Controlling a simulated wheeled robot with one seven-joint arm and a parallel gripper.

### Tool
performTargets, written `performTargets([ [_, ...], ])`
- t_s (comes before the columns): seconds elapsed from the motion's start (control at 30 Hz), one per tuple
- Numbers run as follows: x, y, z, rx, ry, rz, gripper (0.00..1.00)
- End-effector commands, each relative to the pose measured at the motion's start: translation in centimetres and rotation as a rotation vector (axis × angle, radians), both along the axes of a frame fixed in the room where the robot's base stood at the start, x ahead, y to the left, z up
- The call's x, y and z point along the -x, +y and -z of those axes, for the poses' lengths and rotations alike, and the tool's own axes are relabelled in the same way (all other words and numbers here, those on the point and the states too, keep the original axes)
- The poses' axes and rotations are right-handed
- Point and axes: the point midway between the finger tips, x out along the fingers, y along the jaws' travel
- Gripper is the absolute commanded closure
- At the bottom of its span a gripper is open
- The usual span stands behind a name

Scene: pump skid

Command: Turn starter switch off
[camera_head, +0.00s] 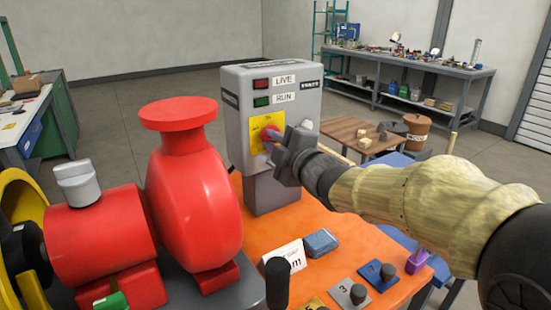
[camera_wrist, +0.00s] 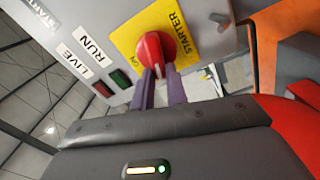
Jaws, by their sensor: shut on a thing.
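The grey starter box (camera_head: 236,120) stands upright on the orange bench, with LIVE and RUN labels near its top. The red starter switch (camera_head: 268,136) sits on a yellow plate (camera_head: 258,122) on its front. In the wrist view the red knob (camera_wrist: 153,48) shows on the yellow STARTER plate (camera_wrist: 133,22), with the word ON beside it. My gripper (camera_head: 280,143) reaches in from the right. Its purple fingers (camera_wrist: 161,88) are shut on the knob's handle. The fingertips are partly hidden behind the knob and the wrist in the head view.
A large red pump (camera_head: 190,195) stands left of the box. On the orange bench (camera_head: 262,238) lie a white card (camera_head: 284,256), a blue block (camera_head: 321,242) and small numbered pieces. A wooden table (camera_head: 362,140) and a workbench (camera_head: 400,98) stand behind.

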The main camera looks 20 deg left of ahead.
Motion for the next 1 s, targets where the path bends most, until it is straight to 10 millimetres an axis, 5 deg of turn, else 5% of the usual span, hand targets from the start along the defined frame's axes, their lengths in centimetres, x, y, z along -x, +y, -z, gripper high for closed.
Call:
performTargets([
  [0.4, 0.14, 0.13, 0.86, 0.172, -0.201, -0.002, 1.0],
  [0.97, 0.15, 0.17, 0.71, 0.204, -0.235, -0.004, 1.0],
  [1.0, 0.14, 0.16, 0.71, 0.204, -0.235, -0.004, 0.84],
])
